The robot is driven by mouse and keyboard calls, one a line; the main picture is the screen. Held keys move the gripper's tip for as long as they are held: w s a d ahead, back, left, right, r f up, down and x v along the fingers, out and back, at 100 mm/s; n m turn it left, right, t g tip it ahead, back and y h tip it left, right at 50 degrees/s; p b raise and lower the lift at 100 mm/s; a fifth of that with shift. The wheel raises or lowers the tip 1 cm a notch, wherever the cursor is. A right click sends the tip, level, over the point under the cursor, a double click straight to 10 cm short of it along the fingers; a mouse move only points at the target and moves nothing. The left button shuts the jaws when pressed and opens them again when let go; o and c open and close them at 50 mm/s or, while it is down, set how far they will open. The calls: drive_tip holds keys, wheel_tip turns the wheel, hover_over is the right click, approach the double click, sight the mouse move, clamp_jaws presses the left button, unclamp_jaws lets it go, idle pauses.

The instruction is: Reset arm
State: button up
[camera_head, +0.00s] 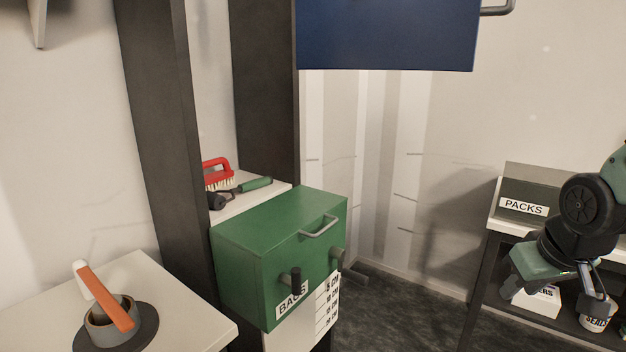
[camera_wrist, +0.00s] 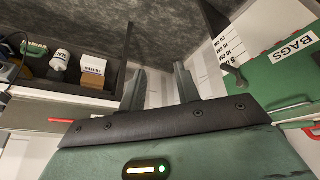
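My gripper (camera_head: 582,284) is at the far right of the head view, at the end of my bent arm, in front of a dark-framed shelf unit. In the wrist view, the two fingers of my gripper (camera_wrist: 159,78) stand apart with nothing between them. The gripper is empty and appears to touch nothing. The wrist view looks past the fingers to the floor, the shelf on the left and the green BAGS box (camera_wrist: 290,65) on the right.
The green BAGS box (camera_head: 270,250) stands centre with a grey handle. A red brush (camera_head: 218,175) lies behind it. A grey bowl (camera_head: 110,318) with an orange-handled tool sits lower left. A PACKS box (camera_head: 545,184) tops the right shelf. A blue cabinet (camera_head: 388,35) hangs above.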

drive_tip(key=s+a+n+g+y, duration=0.1)
drive_tip(key=s+a+n+g, duration=0.3)
drive_tip(key=s+a, duration=1.5)
drive_tip(key=a+n, duration=0.1)
drive_tip(key=n, duration=0.1)
drive_tip(key=shift+s+a+f+n+g, duration=0.2)
drive_tip(key=shift+f+n+g, duration=0.1)
drive_tip(key=shift+n+g, duration=0.1)
